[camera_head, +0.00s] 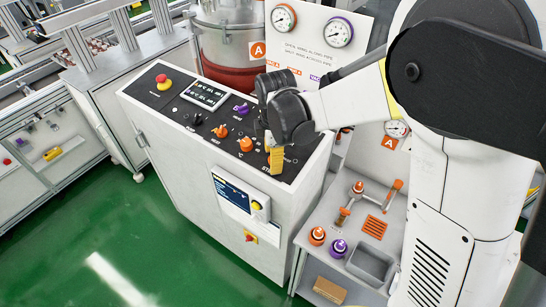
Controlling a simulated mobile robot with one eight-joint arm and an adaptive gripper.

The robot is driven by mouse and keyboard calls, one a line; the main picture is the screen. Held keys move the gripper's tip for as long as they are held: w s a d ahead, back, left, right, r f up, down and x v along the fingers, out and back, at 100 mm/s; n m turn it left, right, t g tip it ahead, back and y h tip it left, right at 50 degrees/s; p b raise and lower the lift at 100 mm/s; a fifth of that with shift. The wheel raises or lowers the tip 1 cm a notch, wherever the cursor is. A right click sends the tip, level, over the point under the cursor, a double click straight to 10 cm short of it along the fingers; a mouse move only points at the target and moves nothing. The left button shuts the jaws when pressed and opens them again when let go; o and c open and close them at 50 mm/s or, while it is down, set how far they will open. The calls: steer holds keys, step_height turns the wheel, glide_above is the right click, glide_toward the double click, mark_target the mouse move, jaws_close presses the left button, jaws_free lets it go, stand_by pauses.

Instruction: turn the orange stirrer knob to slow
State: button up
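The control console has a black sloped top panel (196,120). Two orange knobs show on it: one near the middle (220,130) and one nearer the front right (245,144). A purple knob (242,109) sits behind them. The labels are too small to read, so I cannot tell which orange knob is the stirrer. My gripper (276,160) points down over the panel's right end, just right of the front orange knob. Its yellow fingertip shows low over the panel. Orange shows beside the fingers, partly hidden, and I cannot tell whether they touch a knob.
A red stop button (162,82) and a display (205,93) are on the panel's left part. Behind stands a tank (228,50) and a gauge board (318,35). A grey shelf (330,262) with orange and purple parts is at right. Green floor is clear at left.

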jaws_close()
steer(key=m+b, duration=0.1)
steer(key=m, duration=0.2)
steer(key=shift+m, duration=0.4)
steer(key=m+b, duration=0.1)
steer(key=m, duration=0.3)
steer(key=shift+m+t, duration=0.3)
steer(key=shift+t, duration=0.1)
stand_by(0.3)
steer(key=shift+o, duration=1.1)
jaws_free()
steer(key=shift+w, duration=0.1)
